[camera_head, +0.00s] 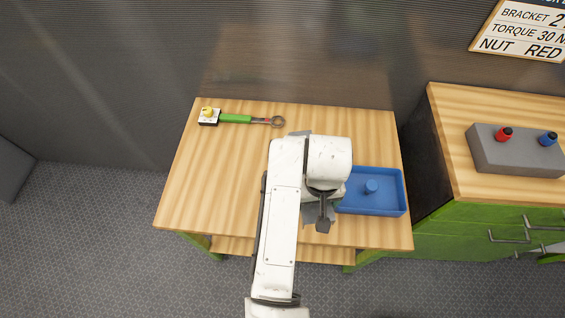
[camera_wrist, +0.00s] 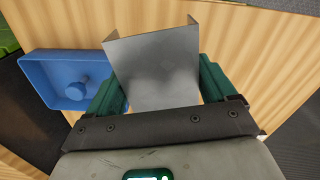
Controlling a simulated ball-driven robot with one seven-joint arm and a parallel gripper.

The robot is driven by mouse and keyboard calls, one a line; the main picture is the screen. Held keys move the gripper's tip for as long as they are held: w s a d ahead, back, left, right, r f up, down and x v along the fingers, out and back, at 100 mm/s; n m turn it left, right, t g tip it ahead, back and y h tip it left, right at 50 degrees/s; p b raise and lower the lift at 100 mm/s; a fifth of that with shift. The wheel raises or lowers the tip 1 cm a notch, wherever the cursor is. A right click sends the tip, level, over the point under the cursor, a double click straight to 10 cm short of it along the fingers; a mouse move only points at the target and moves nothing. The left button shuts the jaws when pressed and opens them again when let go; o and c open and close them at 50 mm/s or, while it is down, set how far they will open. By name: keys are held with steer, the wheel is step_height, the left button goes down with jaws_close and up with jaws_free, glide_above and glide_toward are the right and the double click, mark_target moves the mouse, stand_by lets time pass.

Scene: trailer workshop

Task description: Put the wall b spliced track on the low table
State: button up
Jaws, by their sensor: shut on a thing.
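The wall b spliced track appears as a grey sheet-metal channel with raised side edges (camera_wrist: 155,58) in the wrist view. My gripper (camera_wrist: 162,88) is shut on it, with a green finger against each side. In the head view my arm covers most of the track and my gripper; a small grey piece shows past the arm (camera_head: 307,218). The low table (camera_head: 215,175) has a light wood top, and the track is over its middle right part. I cannot tell whether the track touches the tabletop.
A blue tray (camera_head: 403,192) with a blue knobbed piece (camera_head: 371,186) sits right of my gripper. A green-handled tool (camera_head: 236,118) and a small block with a yellow knob (camera_head: 208,114) lie at the back left. A green cabinet (camera_head: 455,235) stands right.

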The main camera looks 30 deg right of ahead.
mark_target(329, 215)
steer(key=s+m, duration=0.1)
steer(key=s+r+b, duration=0.1)
steer(key=s, duration=0.1)
steer(key=s+d+r+m+b, duration=0.1)
steer(key=shift+s+r+m, duration=0.1)
steer(key=shift+s+m, duration=0.05)
steer(key=shift+m, duration=0.15)
steer(key=w+a+f, duration=0.1)
steer(key=w+f, duration=0.2)
steer(key=w, duration=0.1)
steer(key=w+a+f+p, duration=0.1)
steer(key=w+a+f, duration=0.1)
steer(key=w+f, duration=0.1)
steer(key=w+a+f, duration=0.1)
steer(key=w+f, duration=0.2)
steer(key=w, duration=0.2)
steer(key=shift+w+a+f+p, duration=0.15)
steer(key=shift+w+p, duration=0.15)
steer(key=shift+w+a+f, duration=0.1)
steer(key=shift+w+f, duration=0.05)
steer(key=shift+f, duration=1.55)
steer(key=shift+f, duration=0.1)
steer(key=o, duration=1)
